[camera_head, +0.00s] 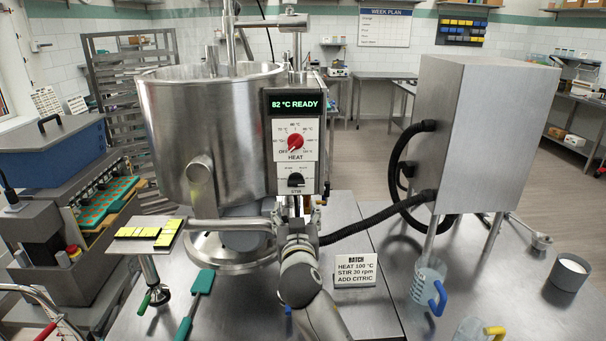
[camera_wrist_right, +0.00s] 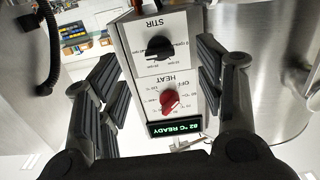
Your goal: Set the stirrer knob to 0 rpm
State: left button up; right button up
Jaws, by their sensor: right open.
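The stirrer knob (camera_head: 296,180) is a small black knob on the STIR dial, low on the control panel of the steel kettle (camera_head: 200,130). In the right wrist view the panel is upside down and the black stirrer knob (camera_wrist_right: 159,47) is in clear sight; I cannot read its exact setting. My right gripper (camera_wrist_right: 157,62) is open, with one finger on each side of the panel and nothing between them. In the head view the right gripper (camera_head: 297,218) is just below the STIR dial, its fingertips hard to make out. My left gripper is not in view.
The red HEAT knob (camera_head: 295,141) sits above, under a display (camera_head: 297,104) reading 82 °C READY. A batch card (camera_head: 355,272) reads HEAT 100 °C, STIR 30 rpm, ADD CITRIC. A black hose (camera_head: 375,217) runs right to a steel cabinet (camera_head: 475,130). Jugs stand lower right.

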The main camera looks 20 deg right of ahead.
aim_at(296, 183)
jog(key=w+d+r+p, duration=0.1)
jog(key=w, duration=0.2)
jog(key=w+d+p, duration=0.1)
jog(key=w, duration=0.2)
jog(key=w+d+r+p, duration=0.1)
jog(key=w, duration=0.2)
jog(key=shift+w+r, duration=0.2)
jog(key=shift+r, duration=0.1)
jog(key=shift+w, duration=0.2)
jog(key=shift+w+d, duration=0.1)
jog(key=shift+w, duration=0.05)
jog(key=shift+c, duration=0.3)
jog(key=c, duration=0.9)
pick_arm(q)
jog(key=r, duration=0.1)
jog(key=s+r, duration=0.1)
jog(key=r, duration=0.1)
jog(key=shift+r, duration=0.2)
pick_arm(e)
jog(key=shift+c, duration=0.2)
